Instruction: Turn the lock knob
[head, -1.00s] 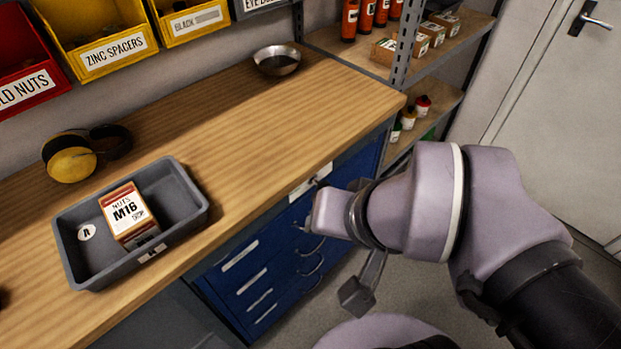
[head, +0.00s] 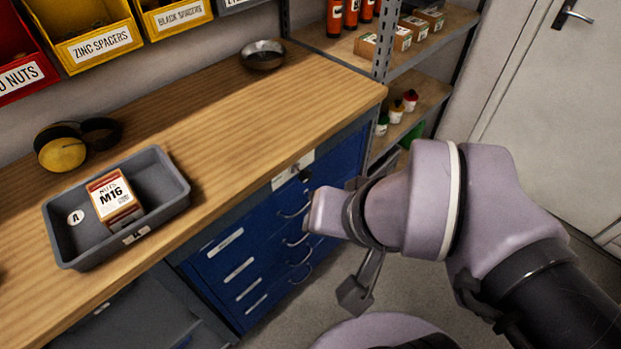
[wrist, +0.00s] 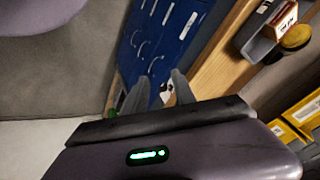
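The lock knob (head: 305,175) is a small dark round piece at the top right of the blue drawer cabinet (head: 262,250), beside a white label (head: 292,170). In the head view my wrist is close to the knob at its lower right, and my gripper's fingers are mostly hidden behind my arm. In the wrist view my gripper (wrist: 161,80) has its two grey fingers apart, with nothing held. A small white and dark patch shows between the fingers, too small to tell whether it is the knob. The blue drawer fronts (wrist: 160,38) lie beyond the fingertips.
The wooden bench top (head: 230,120) overhangs the cabinet. On it are a grey tray (head: 178,205) holding an M16 nuts box (head: 113,198), yellow ear defenders (head: 62,154) and a metal bowl (head: 264,55). A shelf rack (head: 383,50) stands to the right.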

